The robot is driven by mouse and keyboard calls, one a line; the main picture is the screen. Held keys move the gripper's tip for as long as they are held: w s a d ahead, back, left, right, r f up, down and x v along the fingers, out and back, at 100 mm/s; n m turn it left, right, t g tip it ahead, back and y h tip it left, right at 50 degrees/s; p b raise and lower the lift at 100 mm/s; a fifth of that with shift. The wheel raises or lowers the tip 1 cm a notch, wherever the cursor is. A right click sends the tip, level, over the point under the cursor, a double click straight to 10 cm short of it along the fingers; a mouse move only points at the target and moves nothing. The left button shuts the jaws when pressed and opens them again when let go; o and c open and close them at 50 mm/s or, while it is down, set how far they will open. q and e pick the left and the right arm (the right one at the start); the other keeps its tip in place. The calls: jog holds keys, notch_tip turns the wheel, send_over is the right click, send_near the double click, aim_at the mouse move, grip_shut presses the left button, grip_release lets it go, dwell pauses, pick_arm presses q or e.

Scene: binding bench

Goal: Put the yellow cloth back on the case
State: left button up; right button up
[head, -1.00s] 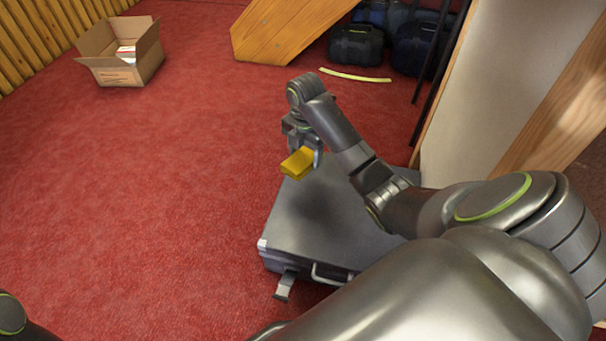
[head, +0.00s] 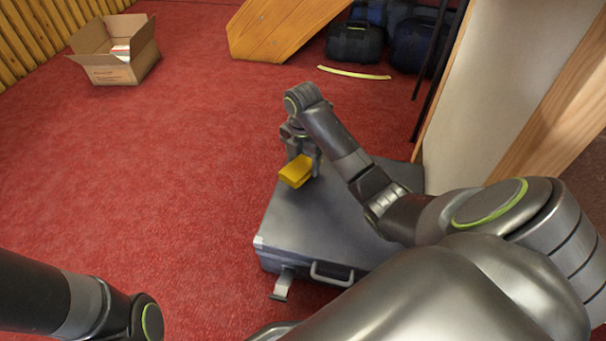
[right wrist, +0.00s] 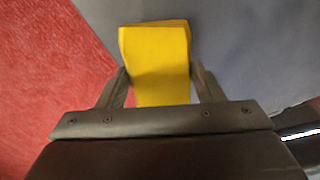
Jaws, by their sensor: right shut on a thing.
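The yellow cloth (head: 296,172) is a small folded block, held in my right gripper (head: 303,160). It also shows in the right wrist view (right wrist: 158,60), between the two fingers of the gripper (right wrist: 162,85). The grey case (head: 325,222) lies flat on the red carpet, its handle toward me. The cloth is over the far left part of the case lid; I cannot tell whether it touches the lid. The case also fills the right of the wrist view (right wrist: 245,50). My left arm enters at the lower left; its gripper is out of view.
An open cardboard box (head: 115,68) stands at the far left. Dark bags (head: 355,42) sit at the back right, with a yellow strip (head: 353,73) on the carpet before them. A pale panel (head: 490,90) rises right of the case. The carpet (head: 150,190) left is clear.

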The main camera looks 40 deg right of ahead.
aim_at(303, 171)
jog(key=shift+f+b, duration=1.55)
jog(key=shift+f, duration=0.65)
jog(key=shift+r, duration=0.1)
jog(key=o, duration=0.9)
